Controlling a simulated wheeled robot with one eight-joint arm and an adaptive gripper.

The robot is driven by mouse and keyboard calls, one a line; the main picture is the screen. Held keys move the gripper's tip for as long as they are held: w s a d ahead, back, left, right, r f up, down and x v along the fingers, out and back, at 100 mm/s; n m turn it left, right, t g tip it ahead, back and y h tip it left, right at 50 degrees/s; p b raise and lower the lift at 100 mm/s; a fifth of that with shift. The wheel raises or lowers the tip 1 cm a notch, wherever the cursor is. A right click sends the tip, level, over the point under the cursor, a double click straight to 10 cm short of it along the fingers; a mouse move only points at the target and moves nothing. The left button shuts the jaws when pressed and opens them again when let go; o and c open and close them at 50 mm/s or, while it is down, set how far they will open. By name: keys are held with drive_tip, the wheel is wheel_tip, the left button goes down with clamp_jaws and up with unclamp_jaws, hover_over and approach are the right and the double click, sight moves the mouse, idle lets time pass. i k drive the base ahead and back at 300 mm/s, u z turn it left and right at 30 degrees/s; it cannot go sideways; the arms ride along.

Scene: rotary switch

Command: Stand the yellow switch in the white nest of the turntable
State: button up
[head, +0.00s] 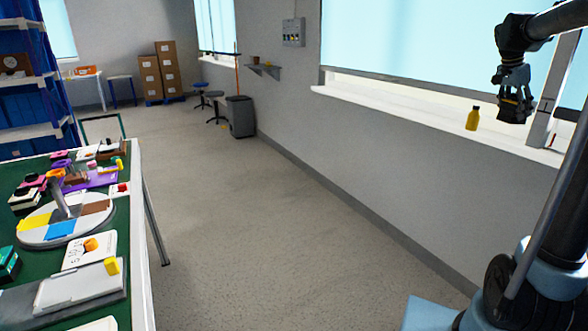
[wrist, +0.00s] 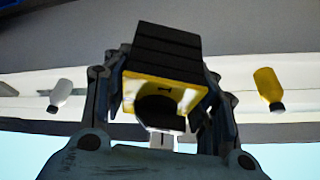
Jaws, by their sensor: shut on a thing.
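My gripper (head: 514,103) is raised at the upper right of the head view, in front of the window, far from the bench. In the wrist view my gripper (wrist: 165,98) is shut on the yellow switch (wrist: 192,97), which has a yellow face, a round black knob and a dark ribbed body. The switch is mostly hidden in the head view. The turntable (head: 42,240) is a pale round disc on the green bench at left, with yellow, blue and brown patches and a grey post. I cannot clearly make out its white nest.
The green bench (head: 140,215) also carries a white card with an orange knob (head: 90,244), a grey plate with a yellow block (head: 111,266) and several small items behind. A yellow bottle (head: 473,119) stands on the windowsill (head: 420,112). The floor between bench and wall is clear.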

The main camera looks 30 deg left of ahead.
sight(71, 201)
drive_tip(key=u, duration=0.85)
drive_tip(key=i, duration=1.5)
drive_tip(key=u, duration=2.9)
drive_tip(key=i, duration=0.35)
drive_tip(key=u, duration=0.1)
